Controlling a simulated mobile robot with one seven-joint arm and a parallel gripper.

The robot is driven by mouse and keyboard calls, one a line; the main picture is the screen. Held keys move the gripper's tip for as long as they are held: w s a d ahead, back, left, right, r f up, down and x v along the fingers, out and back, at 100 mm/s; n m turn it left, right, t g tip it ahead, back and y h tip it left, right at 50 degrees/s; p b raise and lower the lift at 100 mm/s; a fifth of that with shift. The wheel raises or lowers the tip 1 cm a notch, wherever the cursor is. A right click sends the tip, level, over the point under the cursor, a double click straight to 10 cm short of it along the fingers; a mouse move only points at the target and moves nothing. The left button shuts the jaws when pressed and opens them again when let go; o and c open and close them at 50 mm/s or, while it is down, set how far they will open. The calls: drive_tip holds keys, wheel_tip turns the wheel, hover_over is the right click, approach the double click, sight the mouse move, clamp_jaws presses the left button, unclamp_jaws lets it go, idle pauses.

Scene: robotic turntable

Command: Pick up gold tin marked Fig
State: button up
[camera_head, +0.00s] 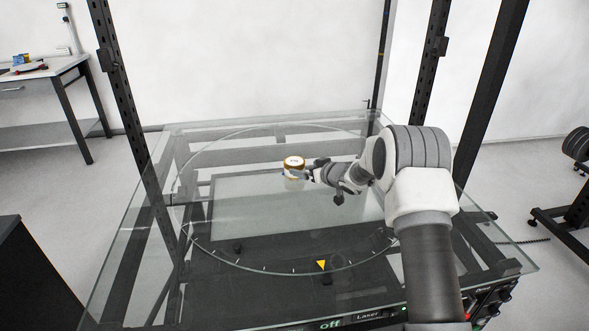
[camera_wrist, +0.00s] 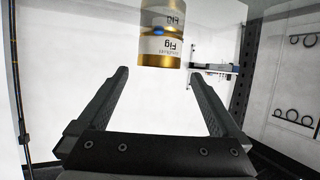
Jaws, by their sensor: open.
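The gold tin (camera_head: 294,163) has a white label band and stands upright on the glass turntable (camera_head: 190,215), a little behind its middle. In the wrist view the tin (camera_wrist: 163,35) is at the top centre, cut off by the frame edge, with "Fig" reading upside down on its label. My gripper (camera_head: 305,174) is beside the tin, to its right in the head view. In the wrist view my gripper (camera_wrist: 160,76) has its two dark fingers spread wide, with nothing between them. The tin shows beyond the fingertips, in line with the gap. Touching cannot be told.
Dark frame posts (camera_head: 126,110) rise at the corners of the glass table. A control panel (camera_head: 485,300) is at the front right edge. A side table (camera_head: 45,85) with small items stands at the far left. The glass around the tin is otherwise clear.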

sight(297, 163)
drive_tip(key=shift+x, duration=1.75)
drive_tip(key=x, duration=0.3)
drive_tip(key=shift+w+a+r, duration=0.1)
drive_tip(key=shift+w+r, duration=0.1)
drive_tip(key=shift+r, duration=0.05)
drive_tip(key=shift+x, duration=0.9)
drive_tip(key=shift+r, duration=0.1)
drive_tip(key=c, duration=1.2)
